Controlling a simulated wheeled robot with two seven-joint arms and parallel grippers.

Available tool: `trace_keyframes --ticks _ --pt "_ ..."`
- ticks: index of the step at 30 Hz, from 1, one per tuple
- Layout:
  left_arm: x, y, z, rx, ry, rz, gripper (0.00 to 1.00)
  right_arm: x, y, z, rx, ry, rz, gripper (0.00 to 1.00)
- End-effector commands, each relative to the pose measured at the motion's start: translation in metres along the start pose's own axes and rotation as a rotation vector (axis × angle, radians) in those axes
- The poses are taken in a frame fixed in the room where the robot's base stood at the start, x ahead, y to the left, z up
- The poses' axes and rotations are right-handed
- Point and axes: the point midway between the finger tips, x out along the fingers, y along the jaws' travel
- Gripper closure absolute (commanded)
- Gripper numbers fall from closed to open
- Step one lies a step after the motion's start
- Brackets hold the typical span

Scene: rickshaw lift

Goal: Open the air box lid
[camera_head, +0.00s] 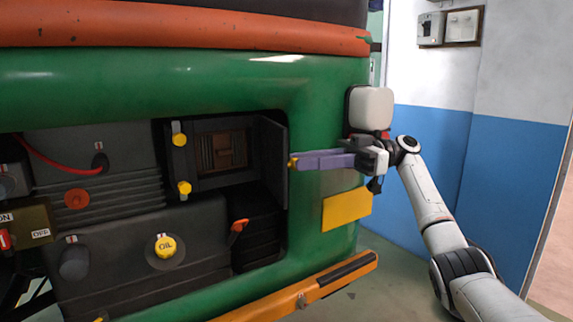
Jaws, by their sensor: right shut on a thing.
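The air box (205,180) sits in the engine bay of the green rickshaw, left of the picture's middle. Its front is uncovered and a brown slatted filter (229,150) shows inside. The dark air box lid (272,160) stands swung out at the right side of the box. My right gripper (297,162), with long purple fingers, comes in from the right and is shut at the lid's outer edge, where a small yellow tab shows at the fingertips. Two yellow latches (179,138) stand at the box's left side. My left gripper is out of view.
An orange bumper (300,293) runs along the bottom.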

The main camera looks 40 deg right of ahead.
Motion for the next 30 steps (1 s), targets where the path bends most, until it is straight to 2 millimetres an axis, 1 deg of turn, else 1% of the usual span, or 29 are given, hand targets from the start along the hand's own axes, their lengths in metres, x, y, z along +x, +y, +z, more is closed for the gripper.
trace_keyframes --ticks 1,3,6,17,18,20,21,30 --pt "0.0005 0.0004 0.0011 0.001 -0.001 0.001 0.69 -0.0054 -0.0003 0.0022 0.003 -0.006 0.000 1.00" --pt "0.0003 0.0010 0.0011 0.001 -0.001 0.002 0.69 -0.0098 -0.0010 0.0022 0.003 -0.006 -0.003 1.00" --pt "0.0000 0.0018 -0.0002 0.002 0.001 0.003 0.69 -0.0130 -0.0018 0.0027 0.004 -0.008 -0.006 1.00" --pt "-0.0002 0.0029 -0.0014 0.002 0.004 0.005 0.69 -0.0121 -0.0017 0.0042 0.007 -0.012 -0.010 1.00" --pt "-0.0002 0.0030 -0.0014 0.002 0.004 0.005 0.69 -0.0120 -0.0017 0.0043 0.007 -0.013 -0.010 0.75" --pt "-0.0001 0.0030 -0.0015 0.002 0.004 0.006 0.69 -0.0120 -0.0016 0.0040 0.007 -0.012 -0.010 0.65" --pt "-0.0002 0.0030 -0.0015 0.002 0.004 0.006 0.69 -0.0120 -0.0016 0.0037 0.006 -0.011 -0.010 0.63" --pt "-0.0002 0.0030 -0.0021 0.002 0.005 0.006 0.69 -0.0120 -0.0015 0.0018 0.003 -0.006 -0.009 0.63"
